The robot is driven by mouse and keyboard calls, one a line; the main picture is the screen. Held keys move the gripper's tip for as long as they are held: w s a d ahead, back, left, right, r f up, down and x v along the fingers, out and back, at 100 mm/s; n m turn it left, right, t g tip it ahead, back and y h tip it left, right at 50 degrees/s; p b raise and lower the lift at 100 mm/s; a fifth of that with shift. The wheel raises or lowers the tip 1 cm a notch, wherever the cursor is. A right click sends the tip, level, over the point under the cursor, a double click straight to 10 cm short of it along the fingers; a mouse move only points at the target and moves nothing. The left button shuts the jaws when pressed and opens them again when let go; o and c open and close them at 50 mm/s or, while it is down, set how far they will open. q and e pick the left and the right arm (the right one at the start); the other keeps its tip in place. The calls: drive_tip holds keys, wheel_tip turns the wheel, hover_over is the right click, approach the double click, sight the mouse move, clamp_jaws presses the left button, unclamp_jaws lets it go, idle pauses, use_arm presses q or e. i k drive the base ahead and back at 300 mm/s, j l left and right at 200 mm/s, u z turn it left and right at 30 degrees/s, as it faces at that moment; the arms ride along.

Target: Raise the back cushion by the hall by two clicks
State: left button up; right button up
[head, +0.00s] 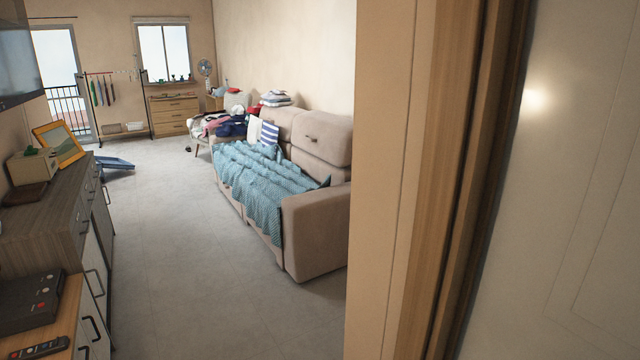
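A beige sofa (312,240) stands along the right wall of the room, its near arm toward me. Its nearer back cushion (322,139) has a small dark handle or strap on its front. A second back cushion (281,122) is farther along, beside a stack of folded laundry. A teal patterned blanket (250,172) covers much of the seat and hangs over the front. The door frame hides what lies right of the sofa's near end. Neither of my grippers is in view.
A wooden door frame (408,180) and a pale door (570,200) fill the right side. A grey sideboard (45,215) and a wooden cabinet (72,325) line the left. The tiled floor (180,250) between is clear. A clothes-laden chair and drying rack (118,100) stand farther back.

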sight(327, 137)
drive_tip(key=i+j+u, duration=0.35)
drive_tip(key=i, duration=0.6)
drive_tip(key=i+u, duration=0.4)
drive_tip(key=i, duration=0.6)
drive_tip(key=i+z, duration=0.15)
drive_tip(key=i, duration=0.35)
drive_tip(key=i+j+z, duration=0.15)
drive_tip(key=i, duration=0.35)
drive_tip(key=i+j+z, duration=0.15)
drive_tip(key=i, duration=0.3)
drive_tip(key=i+j+z, duration=0.15)
drive_tip(key=i+j, duration=0.15)
drive_tip(key=i, duration=0.2)
